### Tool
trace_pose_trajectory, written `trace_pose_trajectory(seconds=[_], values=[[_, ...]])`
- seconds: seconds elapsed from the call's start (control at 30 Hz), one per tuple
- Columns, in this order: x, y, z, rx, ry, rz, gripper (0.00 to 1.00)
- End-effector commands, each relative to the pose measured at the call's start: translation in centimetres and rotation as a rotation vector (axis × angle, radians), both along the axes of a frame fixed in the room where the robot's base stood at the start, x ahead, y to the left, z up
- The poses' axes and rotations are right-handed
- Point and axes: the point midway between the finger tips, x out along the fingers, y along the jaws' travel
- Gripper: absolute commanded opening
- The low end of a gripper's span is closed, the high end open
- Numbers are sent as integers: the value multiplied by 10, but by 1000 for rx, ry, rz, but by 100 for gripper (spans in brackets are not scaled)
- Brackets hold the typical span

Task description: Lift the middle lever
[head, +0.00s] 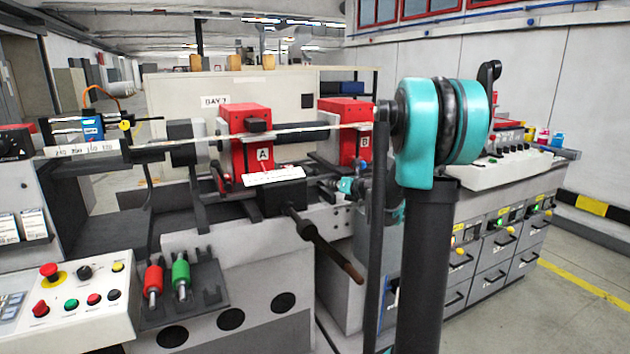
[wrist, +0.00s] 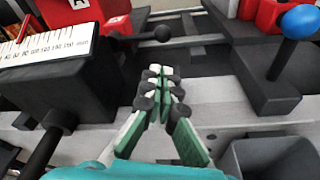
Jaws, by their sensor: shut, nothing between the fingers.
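My gripper (wrist: 160,74) is shut and empty in the wrist view, its green-grey fingers with pale tips meeting over a grey metal ledge. A lever with a black ball (wrist: 162,33) lies beyond the fingertips, apart from them. To the right, a lever with a blue ball (wrist: 299,22) stands tilted on a dark block. At the left is a black knob with a dark rod (wrist: 58,120). In the head view a long rod with a brown grip (head: 340,262) sticks out toward me. I cannot tell which one is the middle lever. My arm hides part of the machine there.
Red blocks A (head: 245,125) and B (head: 340,150) stand on the rewinder. A white scale plate (head: 274,176) lies in front of A. A control panel (head: 75,295) and red and green handles (head: 180,272) are at lower left. Open floor lies at right.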

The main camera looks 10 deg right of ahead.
Motion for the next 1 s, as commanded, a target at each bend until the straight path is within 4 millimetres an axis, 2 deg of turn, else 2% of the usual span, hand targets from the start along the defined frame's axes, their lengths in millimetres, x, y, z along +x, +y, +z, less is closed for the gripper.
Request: trace_pose_trajectory(seconds=[0.37,0.8,1.0], values=[[7,3,-2,-1,0,1,0],[70,30,-17,-1,0,2,0],[86,37,-22,-2,-1,0,0]])
